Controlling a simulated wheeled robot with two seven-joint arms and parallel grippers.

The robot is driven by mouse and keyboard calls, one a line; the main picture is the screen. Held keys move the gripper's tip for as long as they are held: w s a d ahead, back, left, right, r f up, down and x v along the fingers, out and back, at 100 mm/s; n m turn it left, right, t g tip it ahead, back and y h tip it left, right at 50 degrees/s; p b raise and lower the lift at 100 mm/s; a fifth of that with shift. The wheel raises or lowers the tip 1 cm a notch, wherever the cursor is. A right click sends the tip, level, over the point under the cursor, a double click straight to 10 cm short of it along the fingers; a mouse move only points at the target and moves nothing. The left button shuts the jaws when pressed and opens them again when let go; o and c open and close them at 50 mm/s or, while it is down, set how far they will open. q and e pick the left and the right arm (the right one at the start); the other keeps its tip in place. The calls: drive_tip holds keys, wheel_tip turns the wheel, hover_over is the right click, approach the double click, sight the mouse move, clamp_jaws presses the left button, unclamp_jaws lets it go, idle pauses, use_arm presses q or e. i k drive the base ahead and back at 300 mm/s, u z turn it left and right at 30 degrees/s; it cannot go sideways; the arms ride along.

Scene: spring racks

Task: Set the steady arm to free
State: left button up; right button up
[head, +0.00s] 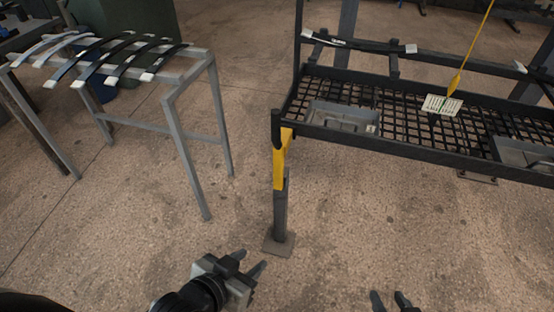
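A yellow arm (279,166) hangs upright against the front left post of the dark mesh rack (440,154); it is bent at its top. I cannot tell whether it is latched, and no marking on it is readable. My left gripper (250,263) is below and left of the post's foot, apart from the yellow arm, with its two fingers spread and nothing between them. My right gripper (390,298) shows only its fingertips at the bottom edge, right of the post; they are apart and empty.
Grey trays (345,118) sit on the mesh. A pale card (441,104) lies below a yellow pointed piece (456,84) on a cord. A grey frame (187,146) at left bears several curved springs (105,62). The floor between frame and rack is clear.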

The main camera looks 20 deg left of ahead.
sight(282, 134)
drive_tip(key=u, duration=1.85)
drive_tip(key=i, duration=1.7)
drive_tip(key=z, duration=3.6)
